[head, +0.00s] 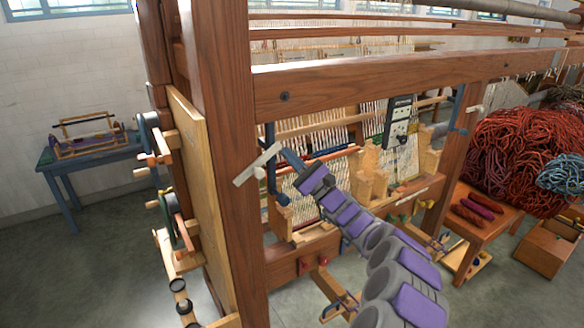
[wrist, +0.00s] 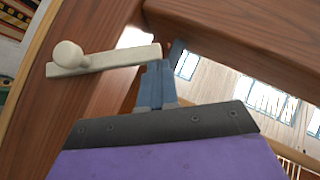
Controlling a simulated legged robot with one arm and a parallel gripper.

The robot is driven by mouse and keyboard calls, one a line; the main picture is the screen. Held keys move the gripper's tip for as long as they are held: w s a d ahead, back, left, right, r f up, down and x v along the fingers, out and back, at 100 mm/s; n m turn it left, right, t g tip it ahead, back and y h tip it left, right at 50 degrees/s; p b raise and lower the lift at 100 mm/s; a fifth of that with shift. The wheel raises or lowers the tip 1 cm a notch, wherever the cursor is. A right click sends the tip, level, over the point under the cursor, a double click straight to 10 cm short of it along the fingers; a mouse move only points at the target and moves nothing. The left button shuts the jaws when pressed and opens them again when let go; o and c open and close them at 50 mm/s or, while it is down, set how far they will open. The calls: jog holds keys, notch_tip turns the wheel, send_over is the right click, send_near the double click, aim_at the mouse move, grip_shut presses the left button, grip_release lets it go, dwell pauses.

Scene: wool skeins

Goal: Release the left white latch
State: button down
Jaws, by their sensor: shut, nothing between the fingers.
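The left white latch (head: 258,164) is a flat pale bar on the loom's thick left wooden post, slanting up to the right in the head view. In the wrist view the latch (wrist: 110,60) runs nearly level, with a round knob (wrist: 68,54) at its left end. My gripper (head: 287,154) is at the latch's right end. In the wrist view my gripper (wrist: 158,66) has its blue fingers together and empty, tips just below or against the bar's right end; I cannot tell if they touch.
The wooden loom frame (head: 370,78) with its upright post (head: 222,100) surrounds the latch. A similar white piece (head: 474,108) is on the right post. A wool pile (head: 520,140) and a small bench (head: 480,232) stand right. A blue table (head: 62,168) stands far left.

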jog(key=s+a+r+n+g+h+p, duration=0.2)
jog(key=s+a+r+n+g, duration=0.1)
jog(key=r+n+g, duration=0.4)
jog(key=shift+a+r+n, duration=0.35)
jog(key=shift+a+n, duration=0.45)
jog(key=shift+n, duration=0.5)
jog(key=shift+d, duration=0.1)
jog(key=s+d, duration=0.2)
jog(key=d, duration=0.8)
jog(key=s+a+n+g+h, duration=0.1)
jog(key=s+a+n+g, duration=0.1)
jog(key=s+a+g, duration=0.3)
jog(key=s+a+n+h, duration=0.1)
jog(key=s+a+h, duration=0.15)
jog(key=s, duration=0.45)
jog(key=s+a+f+n+g+h, duration=0.1)
jog(key=s+f+h, duration=0.15)
jog(key=s, duration=0.55)
jog(key=s+a+f+n+g+h, duration=0.1)
jog(key=s+f+n+g+h, duration=0.15)
jog(key=s, duration=0.45)
jog(key=s+d+f+t+h, duration=0.1)
jog(key=s+d+f+h, duration=0.5)
jog(key=s+d, duration=0.5)
jog(key=s+d+f+h, duration=0.6)
jog(key=s+d+f, duration=0.4)
jog(key=s+d, duration=0.1)
jog(key=shift+s+d+f+m+t, duration=0.25)
jog(key=shift+s+d+m+t, duration=0.15)
jog(key=shift+d+m, duration=0.1)
